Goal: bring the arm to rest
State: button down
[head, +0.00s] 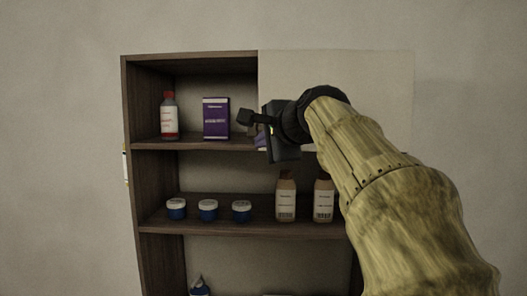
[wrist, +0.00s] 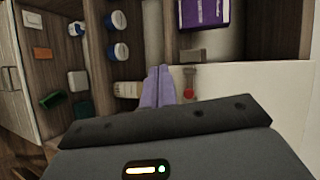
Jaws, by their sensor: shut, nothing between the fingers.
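My gripper (head: 262,142) is in front of the upper right part of a dark wooden shelf unit (head: 130,180), near the left edge of a pale panel (head: 335,72). In the wrist view its two lavender fingers (wrist: 158,70) lie together with nothing between them. My gripper is empty and holds none of the shelf goods. My wrist and forearm hide part of the panel and the right side of the shelves.
A red-capped bottle (head: 169,117) and a purple box (head: 216,118) stand on the upper shelf, left of my gripper. Several blue jars with white lids (head: 208,209) and two brown bottles (head: 286,198) stand on the shelf below. Bare wall lies left of the unit.

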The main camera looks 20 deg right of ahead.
jog(key=s, duration=0.1)
jog(key=s+a+r, duration=0.1)
jog(key=shift+s+a, duration=0.25)
jog(key=shift+s, duration=0.05)
jog(key=shift+s, duration=0.1)
notch_tip(320, 180, down, 31)
jog(key=w+a+n+g+b, duration=0.1)
jog(key=a+n+g+b, duration=0.15)
jog(key=n+g, duration=0.4)
jog(key=s+a+f+n+g, duration=0.2)
jog(key=s+f+n, duration=0.3)
jog(key=s+f, duration=0.3)
jog(key=s+a+f+n+g+h, duration=0.1)
jog(key=s+f+n, duration=0.4)
jog(key=f, duration=1.2)
jog(key=s+a+g, duration=0.1)
jog(key=s+g, duration=0.1)
jog(key=s, duration=0.2)
jog(key=shift+b, duration=0.4)
